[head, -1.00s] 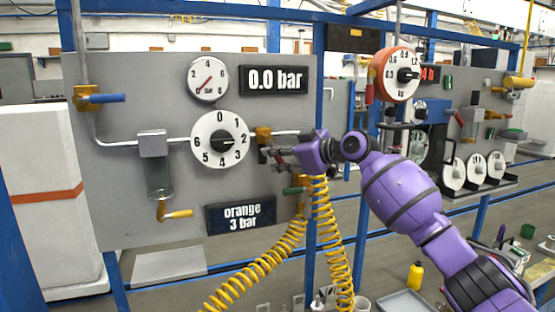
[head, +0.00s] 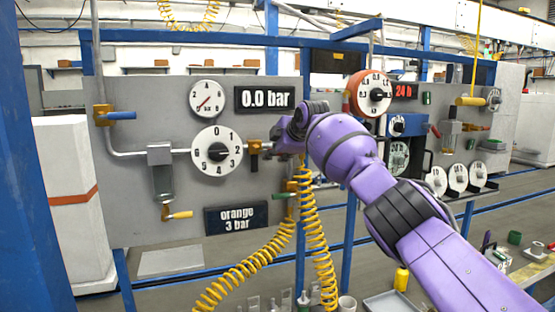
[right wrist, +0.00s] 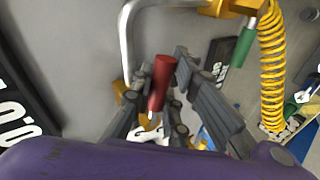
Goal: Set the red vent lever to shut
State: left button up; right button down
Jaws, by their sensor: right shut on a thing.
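The red vent lever (right wrist: 161,84) shows in the right wrist view as a red cylindrical handle between the dark fingers of my right gripper (right wrist: 164,76). The gripper is shut on it. In the head view my right gripper (head: 264,149) is at the brass valve (head: 254,146), just right of the large selector dial (head: 217,151). There the red handle is hidden or too small to make out. The gauge (head: 207,98) has its needle near zero, and the display (head: 264,97) reads 0.0 bar. My left gripper is not in view.
A yellow coiled hose (head: 309,220) hangs just below my right gripper, near a green-handled valve (head: 284,195). A blue-handled valve (head: 121,116) and a yellow-handled drain (head: 178,214) are on the left. An orange-red dial (head: 371,93) stands to the right.

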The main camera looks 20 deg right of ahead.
jog(key=shift+r+n+h+p, duration=0.35)
jog(key=shift+r+n+h, duration=0.15)
jog(key=shift+r+h, duration=0.1)
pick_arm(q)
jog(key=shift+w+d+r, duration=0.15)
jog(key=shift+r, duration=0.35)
pick_arm(e)
jog(key=shift+d, duration=0.1)
jog(key=c, duration=1.7)
grip_release()
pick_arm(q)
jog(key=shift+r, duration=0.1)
pick_arm(e)
jog(key=shift+o, duration=0.2)
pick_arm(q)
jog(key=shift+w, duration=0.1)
pick_arm(e)
jog(key=v, duration=1.2)
jog(key=shift+a, duration=0.2)
